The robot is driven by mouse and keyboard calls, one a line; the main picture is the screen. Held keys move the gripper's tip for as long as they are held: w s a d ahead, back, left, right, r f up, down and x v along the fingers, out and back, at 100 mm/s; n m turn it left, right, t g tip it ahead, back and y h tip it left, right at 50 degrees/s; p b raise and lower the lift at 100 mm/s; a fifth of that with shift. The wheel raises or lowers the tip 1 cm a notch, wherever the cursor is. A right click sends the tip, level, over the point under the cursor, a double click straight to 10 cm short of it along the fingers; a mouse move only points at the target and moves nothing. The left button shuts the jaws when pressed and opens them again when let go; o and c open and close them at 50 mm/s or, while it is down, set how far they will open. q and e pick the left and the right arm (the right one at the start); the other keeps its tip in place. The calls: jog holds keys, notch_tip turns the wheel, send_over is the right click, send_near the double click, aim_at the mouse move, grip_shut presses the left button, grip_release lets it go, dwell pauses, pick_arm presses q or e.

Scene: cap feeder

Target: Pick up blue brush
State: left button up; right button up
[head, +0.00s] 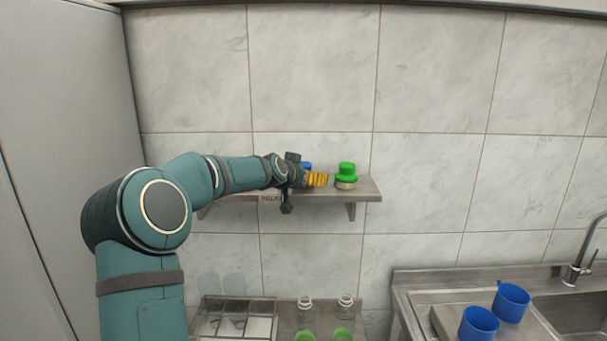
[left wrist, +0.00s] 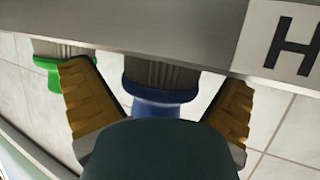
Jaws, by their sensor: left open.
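The blue brush stands on the wall shelf. In the head view only a bit of its blue top (head: 307,166) shows behind my left gripper (head: 317,180). In the left wrist view, which looks upside down, its blue handle (left wrist: 160,101) and grey bristles (left wrist: 160,73) lie between the two yellow fingers of my left gripper (left wrist: 155,85). The fingers are open, with visible gaps on both sides of the brush. The lower part of the handle is hidden by the dark gripper body. My right gripper is not in view.
A green brush (head: 347,172) stands to the right on the shelf (head: 368,190); it also shows in the left wrist view (left wrist: 48,64). A label (left wrist: 285,38) is on the shelf edge. Below are clear bottles (head: 346,312), a divided tray (head: 262,306) and blue cups (head: 478,323).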

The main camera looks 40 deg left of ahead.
pick_arm(q)
jog(key=c, duration=1.2)
jog(key=shift+c, duration=0.2)
